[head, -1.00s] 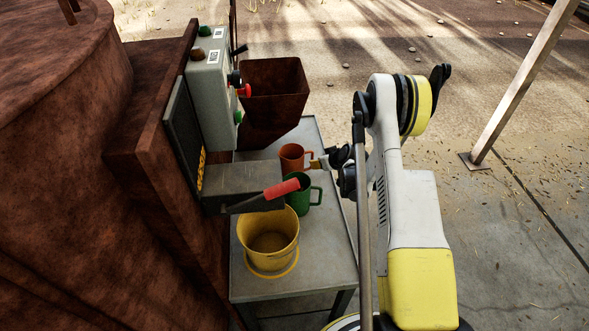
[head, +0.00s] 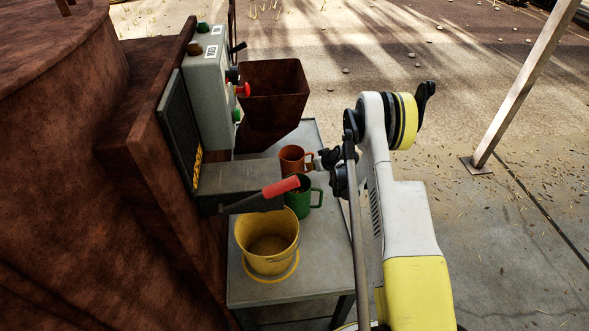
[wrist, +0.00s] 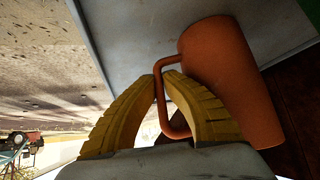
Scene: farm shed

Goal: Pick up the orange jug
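The orange jug (head: 291,158) stands on the grey metal table, behind the green jug (head: 299,203), with its handle toward my arm. My gripper (head: 314,161) is at the handle from the right. In the wrist view, the yellow fingers of my gripper (wrist: 160,80) are drawn together on either side of the handle of the orange jug (wrist: 225,75), with the bar of the handle between the tips. The jug looks tilted there because of the camera's angle. The head view shows the fingertips only small and partly hidden.
A yellow bucket (head: 265,242) stands at the front of the table (head: 325,262). A grey spout with a red-handled lever (head: 281,187) overhangs the jugs' left side. A rusty hopper (head: 271,95) is behind. A control box (head: 209,90) is at left. Open floor lies right.

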